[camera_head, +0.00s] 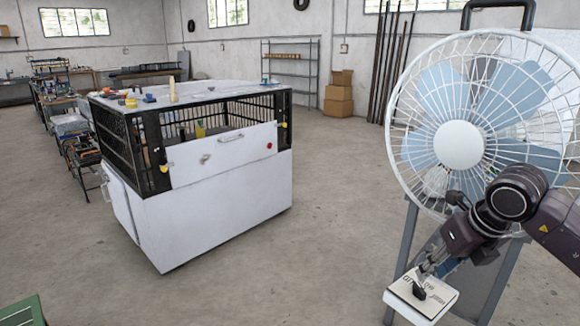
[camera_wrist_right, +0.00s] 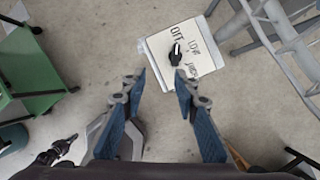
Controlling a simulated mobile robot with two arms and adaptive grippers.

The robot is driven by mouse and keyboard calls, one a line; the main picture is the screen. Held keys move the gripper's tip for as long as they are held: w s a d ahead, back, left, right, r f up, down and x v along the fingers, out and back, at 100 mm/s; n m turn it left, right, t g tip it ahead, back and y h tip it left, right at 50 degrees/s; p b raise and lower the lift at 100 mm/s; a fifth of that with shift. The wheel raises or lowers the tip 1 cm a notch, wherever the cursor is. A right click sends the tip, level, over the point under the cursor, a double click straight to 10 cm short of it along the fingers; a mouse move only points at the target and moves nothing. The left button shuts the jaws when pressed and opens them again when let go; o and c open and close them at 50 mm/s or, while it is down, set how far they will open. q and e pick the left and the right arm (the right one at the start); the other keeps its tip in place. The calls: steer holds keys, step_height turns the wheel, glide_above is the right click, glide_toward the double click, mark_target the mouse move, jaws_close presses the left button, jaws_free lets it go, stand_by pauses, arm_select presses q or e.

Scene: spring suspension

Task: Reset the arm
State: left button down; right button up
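My right arm comes in from the right in the head view, and its gripper (camera_head: 430,266) points down at a white control box (camera_head: 447,299). The box stands in front of the fan (camera_head: 458,145) and has a black knob (camera_head: 419,292). In the right wrist view the gripper (camera_wrist_right: 157,76) is open, with nothing between its two blue-padded fingers. The white box (camera_wrist_right: 160,42) with its black knob (camera_wrist_right: 175,54) lies beyond the fingertips, with a visible gap. Its lettering includes OFF and LOW. My left gripper is not in the head view; a dark jointed part low left in the wrist view is unclear.
The fan's grey stand legs (camera_wrist_right: 270,28) are close beside the box. A white cabinet with a black cage top (camera_head: 215,190) stands left of centre. A green cart (camera_wrist_right: 30,85) is at the left. Open concrete floor lies between cabinet and fan.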

steer(key=s+a+n+y, duration=0.25)
steer(key=a+y, duration=0.65)
steer(key=a, duration=1.4)
steer(key=s+a+r+m+t+y, duration=0.2)
steer(key=a+r+m+t+y, duration=0.15)
steer(key=a+r+y, duration=0.6)
steer(key=w+d+r+m+t+h, duration=0.4)
steer(key=d+m+t+h, duration=0.15)
steer(key=m+t, duration=0.6)
steer(key=w+d+f+m+t+h, duration=0.1)
steer(key=w+d+f+m+h, duration=0.1)
steer(key=d+f+m+h, duration=0.7)
steer(key=s+d+f+m+g+h, duration=0.2)
steer(key=d+f+m+g+h, duration=0.1)
steer(key=f+m, duration=0.25)
steer(key=s+d+f+m+g+h, duration=0.2)
steer(key=f+m+g+h, duration=0.15)
steer(key=f, duration=0.35)
steer(key=s+a+f+m+g+y, duration=0.1)
steer(key=s+f+m+g, duration=0.1)
steer(key=s+f+g, duration=0.7)
steer(key=s+a+f+m+g+y, duration=0.1)
steer(key=s+f+m+g, duration=0.1)
steer(key=s+f, duration=1.5)
steer(key=f, duration=1.9)
steer(key=s+d+f+g, duration=0.2)
steer(key=s+d+f, duration=0.1)
steer(key=s+f, duration=1.4)
steer(key=shift+s+f, duration=0.25)
steer(key=shift+s, duration=0.1)
